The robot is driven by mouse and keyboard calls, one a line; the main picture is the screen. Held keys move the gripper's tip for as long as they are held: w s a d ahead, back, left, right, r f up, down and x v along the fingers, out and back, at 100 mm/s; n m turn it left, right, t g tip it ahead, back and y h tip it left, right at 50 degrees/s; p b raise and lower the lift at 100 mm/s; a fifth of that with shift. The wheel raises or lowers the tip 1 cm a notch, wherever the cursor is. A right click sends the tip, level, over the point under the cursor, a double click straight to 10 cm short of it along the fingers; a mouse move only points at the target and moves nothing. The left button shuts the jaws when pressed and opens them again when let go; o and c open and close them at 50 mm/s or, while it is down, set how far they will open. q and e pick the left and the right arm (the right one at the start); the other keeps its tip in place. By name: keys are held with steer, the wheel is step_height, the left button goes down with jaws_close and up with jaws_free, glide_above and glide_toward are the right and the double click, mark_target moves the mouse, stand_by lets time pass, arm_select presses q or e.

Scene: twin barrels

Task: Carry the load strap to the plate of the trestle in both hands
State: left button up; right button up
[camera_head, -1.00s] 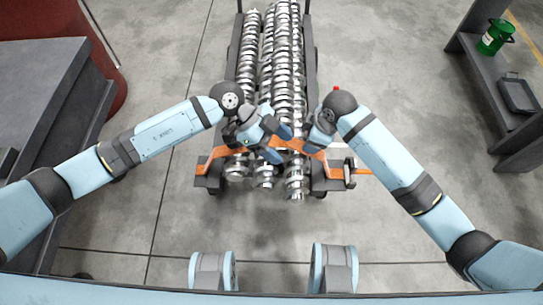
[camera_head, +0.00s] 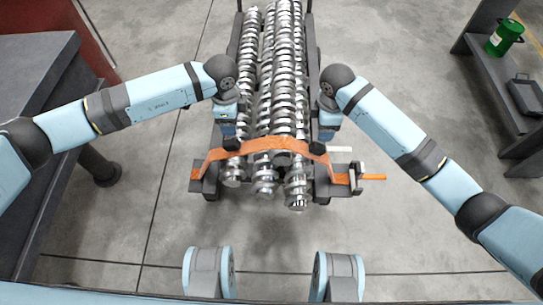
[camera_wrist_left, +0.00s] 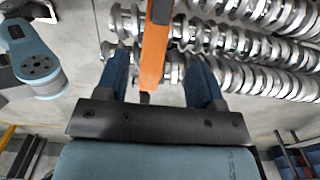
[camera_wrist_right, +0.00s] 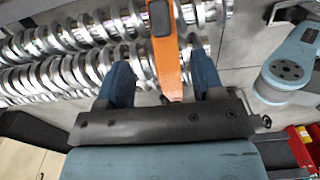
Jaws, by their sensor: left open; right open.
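The orange load strap (camera_head: 268,144) lies arched across the near part of the metal shafts, its ends hanging down both sides. Dark pads sit on it near each gripper. My left gripper (camera_head: 229,137) points down at the strap's left part. In the left wrist view its blue fingers (camera_wrist_left: 160,78) are open, with the strap (camera_wrist_left: 153,55) between them. My right gripper (camera_head: 323,140) points down at the strap's right part. In the right wrist view its fingers (camera_wrist_right: 163,80) are open around the strap (camera_wrist_right: 168,60). I cannot make out the trestle's plate for certain.
Long shiny crankshafts (camera_head: 283,75) lie on a dark wheeled rack (camera_head: 233,50). The near floor is clear.

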mark_target(235, 141)
arm_select(q)
step_height(235, 141, down, 12)
steer(key=shift+r, duration=0.2)
arm_select(e)
step_height(235, 141, down, 12)
steer(key=shift+r, duration=0.2)
arm_select(q)
jaws_close()
arm_select(e)
jaws_close()
